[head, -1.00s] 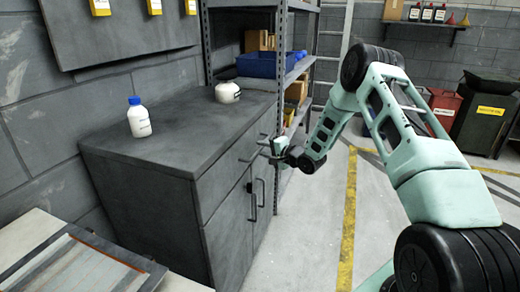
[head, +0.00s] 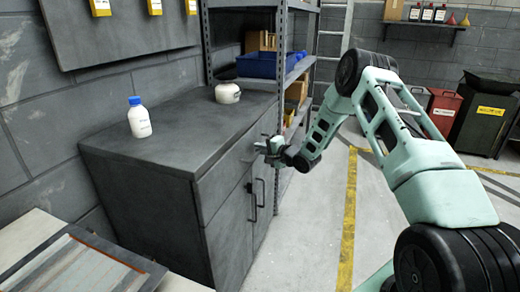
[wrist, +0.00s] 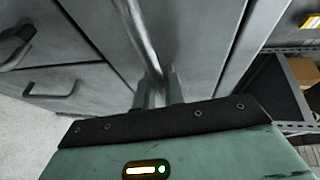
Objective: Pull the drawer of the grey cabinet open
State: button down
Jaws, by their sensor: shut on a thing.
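The grey cabinet (head: 150,215) stands against the wall at left in the head view. Its drawer (head: 222,178) is the upper front panel and looks flush with the cabinet. My gripper (head: 262,148) is at the drawer front, near its right part. In the wrist view my gripper's fingers (wrist: 158,92) are shut on the drawer handle (wrist: 148,40), a bar running up the picture. My gripper hides most of the handle in the head view.
Below the drawer are doors with black handles (head: 252,202). A blue-capped bottle (head: 139,120) and a white jar (head: 228,93) stand on the cabinet top. A shelf rack with a blue bin (head: 258,65) is behind. The floor (head: 305,225) in front is clear.

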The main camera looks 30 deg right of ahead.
jog(key=s+d+p, duration=0.3)
jog(key=s+d, duration=0.7)
jog(key=s, duration=0.3)
jog(key=s+d+p, duration=0.3)
jog(key=s+d, duration=0.7)
jog(key=s, duration=0.3)
jog(key=shift+s+d, duration=0.35)
jog(key=c, duration=1.5)
grip_release()
jog(key=b+v, duration=0.1)
jog(key=v, duration=1.6)
jog(key=shift+s, duration=0.2)
jog(key=shift+d+f, duration=0.1)
jog(key=shift+d, duration=0.05)
